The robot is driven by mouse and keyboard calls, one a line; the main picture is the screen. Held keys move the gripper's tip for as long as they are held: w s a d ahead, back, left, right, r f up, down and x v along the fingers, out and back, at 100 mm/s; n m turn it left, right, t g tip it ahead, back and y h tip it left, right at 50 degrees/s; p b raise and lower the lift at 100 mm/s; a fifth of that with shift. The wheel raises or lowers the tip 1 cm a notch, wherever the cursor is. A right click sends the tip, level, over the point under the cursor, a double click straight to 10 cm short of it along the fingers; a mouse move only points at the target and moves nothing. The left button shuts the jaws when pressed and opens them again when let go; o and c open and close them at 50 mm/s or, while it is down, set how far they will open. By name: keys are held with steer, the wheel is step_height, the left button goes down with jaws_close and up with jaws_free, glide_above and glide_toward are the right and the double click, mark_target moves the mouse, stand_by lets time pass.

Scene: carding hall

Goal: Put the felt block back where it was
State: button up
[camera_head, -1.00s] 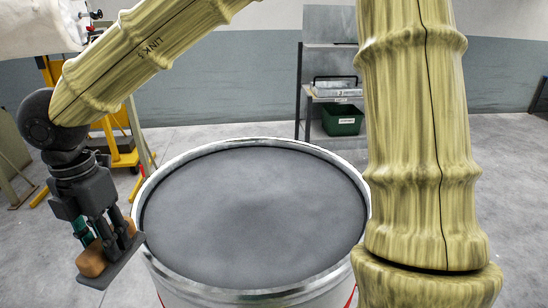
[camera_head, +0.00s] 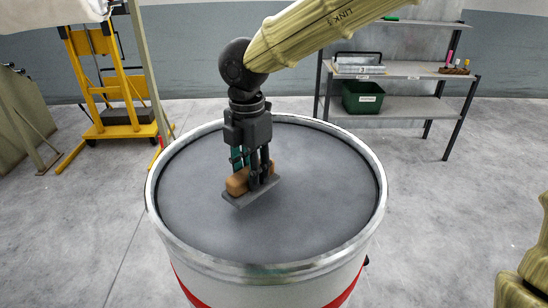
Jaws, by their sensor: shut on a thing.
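The felt block (camera_head: 237,182) has a rounded tan-brown body above a flat dark grey slab. My gripper (camera_head: 253,178) points down with its dark fingers shut on the block. The fingers hide the middle of it. Gripper and block are in front of the drum's grey top (camera_head: 310,205), left of its middle in the head view. I cannot tell whether the slab touches that surface or hangs above it.
The drum has a raised metal rim (camera_head: 372,225). Behind it at the right stands a grey shelf unit (camera_head: 410,105) with a green crate (camera_head: 362,97) and small items. A yellow lifting frame (camera_head: 115,100) stands back left. The floor between is clear.

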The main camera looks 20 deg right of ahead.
steer(key=w+d+p, duration=0.1)
steer(key=w+d, duration=0.1)
steer(key=w, duration=0.1)
steer(key=w+d+p, duration=0.1)
steer(key=w+d, duration=0.1)
steer(key=w, duration=0.1)
steer(key=w+d+f+p, duration=0.1)
steer(key=w+d, duration=0.1)
steer(key=w, duration=0.1)
steer(key=shift+w+d, duration=0.25)
steer(key=shift+w, duration=0.1)
steer(key=shift+w+d+f+p, duration=0.1)
steer(key=shift+w+f+p, duration=0.05)
steer(key=shift+f+p, duration=0.65)
steer(key=shift+f, duration=1)
steer(key=shift+f, duration=0.15)
steer(key=o, duration=0.9)
step_height(320, 180, up, 12)
steer(key=shift+r+b, duration=0.15)
steer(key=shift+b, duration=1.05)
